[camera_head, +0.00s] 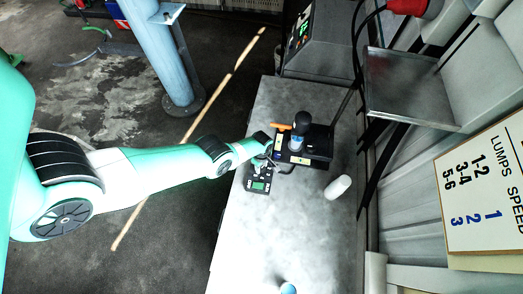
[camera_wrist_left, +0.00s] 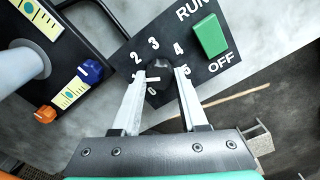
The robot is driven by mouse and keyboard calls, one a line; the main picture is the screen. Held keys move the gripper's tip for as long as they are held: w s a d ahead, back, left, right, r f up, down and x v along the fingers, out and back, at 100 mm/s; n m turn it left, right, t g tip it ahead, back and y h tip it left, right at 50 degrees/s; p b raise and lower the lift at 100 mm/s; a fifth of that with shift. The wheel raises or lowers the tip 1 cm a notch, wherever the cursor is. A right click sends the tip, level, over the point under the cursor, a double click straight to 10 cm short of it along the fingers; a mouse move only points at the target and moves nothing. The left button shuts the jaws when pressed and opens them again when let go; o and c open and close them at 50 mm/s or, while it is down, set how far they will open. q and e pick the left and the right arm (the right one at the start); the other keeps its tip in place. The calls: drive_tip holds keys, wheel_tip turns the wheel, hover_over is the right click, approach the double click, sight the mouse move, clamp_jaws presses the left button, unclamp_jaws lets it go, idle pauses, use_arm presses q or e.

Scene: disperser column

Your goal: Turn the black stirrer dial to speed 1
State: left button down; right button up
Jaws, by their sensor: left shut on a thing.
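The black stirrer dial (camera_wrist_left: 160,72) sits on a dark control panel (camera_wrist_left: 205,72) printed with numbers and RUN and OFF. My left gripper (camera_wrist_left: 160,82) is shut on the dial, with one finger on each side. In the head view my left gripper (camera_head: 266,162) is over the panel (camera_head: 258,180) on the grey bench. My right gripper is not in view.
A green switch (camera_wrist_left: 210,36) is beside the dial. A black disperser stand (camera_head: 318,144) is close to the gripper; blue (camera_wrist_left: 90,71) and orange (camera_wrist_left: 45,114) knobs show on it. A white cylinder (camera_head: 338,187) lies on the bench (camera_head: 285,230). A sign (camera_head: 490,190) lists lumps and speeds.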

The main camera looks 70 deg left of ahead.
use_arm(q)
drive_tip(key=shift+n, duration=1.5)
drive_tip(key=shift+c, duration=2.2)
unclamp_jaws()
